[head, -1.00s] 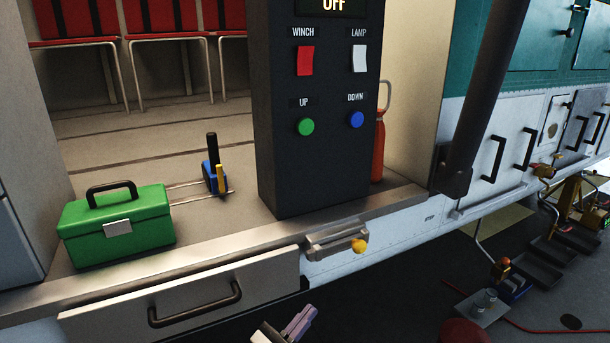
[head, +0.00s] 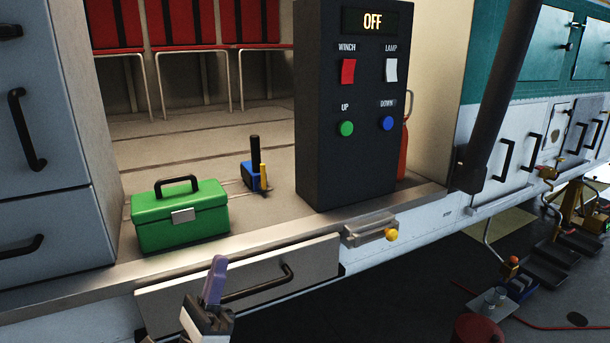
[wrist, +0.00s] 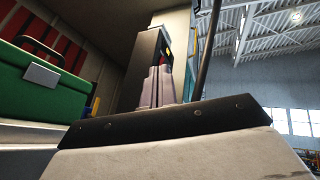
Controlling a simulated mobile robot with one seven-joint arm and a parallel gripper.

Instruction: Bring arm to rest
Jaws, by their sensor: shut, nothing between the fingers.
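My gripper (head: 216,282) shows low in the head view, with its pale purple fingers pointing up and closed together. It is in front of the drawer (head: 165,303) below the door sill, overlapping the left part of the drawer's black handle (head: 258,285). I cannot tell whether it touches the drawer. In the wrist view, the fingers (wrist: 160,87) stand side by side, shut with nothing held, in front of the dark control box (wrist: 137,75). Most of my arm is out of the head view.
A green toolbox (head: 180,225) sits on the cabin floor, left of the control box (head: 345,170), whose display reads OFF. A yellow-knobbed latch (head: 372,234) sticks out below the sill.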

